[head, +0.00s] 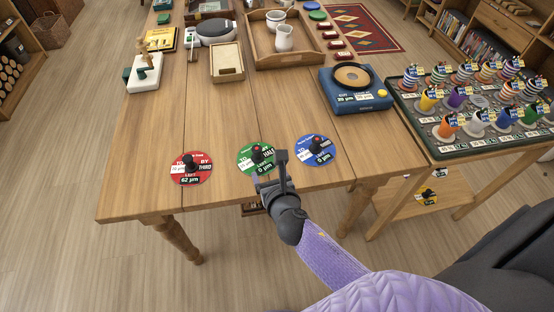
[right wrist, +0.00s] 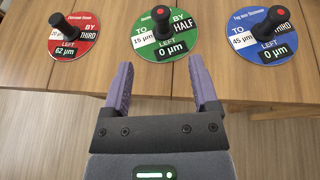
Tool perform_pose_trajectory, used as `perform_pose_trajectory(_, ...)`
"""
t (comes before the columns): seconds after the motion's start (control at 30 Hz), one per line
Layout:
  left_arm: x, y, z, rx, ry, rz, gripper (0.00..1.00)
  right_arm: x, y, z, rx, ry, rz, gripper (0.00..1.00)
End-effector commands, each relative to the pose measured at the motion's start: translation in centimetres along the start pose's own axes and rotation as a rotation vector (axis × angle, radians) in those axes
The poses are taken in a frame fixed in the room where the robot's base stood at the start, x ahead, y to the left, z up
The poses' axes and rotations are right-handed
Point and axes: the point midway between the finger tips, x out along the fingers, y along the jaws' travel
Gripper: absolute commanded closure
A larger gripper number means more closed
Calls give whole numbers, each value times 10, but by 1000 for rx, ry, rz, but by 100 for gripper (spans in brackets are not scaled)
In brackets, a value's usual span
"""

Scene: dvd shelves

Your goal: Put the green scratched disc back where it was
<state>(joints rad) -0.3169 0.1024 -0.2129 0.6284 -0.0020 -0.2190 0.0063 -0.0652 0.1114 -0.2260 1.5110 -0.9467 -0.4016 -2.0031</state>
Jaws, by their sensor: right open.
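The green disc (head: 250,157) lies flat near the table's front edge, between the red disc (head: 190,172) and the blue disc (head: 313,150). It has a black upright knob with a red top and labels reading "BY HALF" and "0 µm". In the right wrist view the green disc (right wrist: 165,52) is straight ahead of the fingers. My right gripper (head: 275,167) is open and empty, just in front of the green disc and apart from its knob. Scratches cannot be made out. My left gripper is not in view.
A blue machine (head: 355,100) with a round brown top stands behind the blue disc. A dark tray (head: 430,147) of colourful spools is on a side table at the right. A wooden tray (head: 262,55) holds white cups at the back. The table's middle is clear.

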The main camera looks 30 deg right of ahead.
Motion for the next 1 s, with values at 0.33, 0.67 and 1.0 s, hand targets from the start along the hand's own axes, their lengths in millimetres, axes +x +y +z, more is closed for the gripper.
perform_pose_trajectory(0.33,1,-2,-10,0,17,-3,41,-66,-27,-206,1122,510,-310,23)
perform_pose_trajectory(0.67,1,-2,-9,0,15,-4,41,-248,-75,-368,2334,309,-1489,23)
perform_pose_trajectory(1.0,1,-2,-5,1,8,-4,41,-251,-76,-370,2361,282,-1520,23)
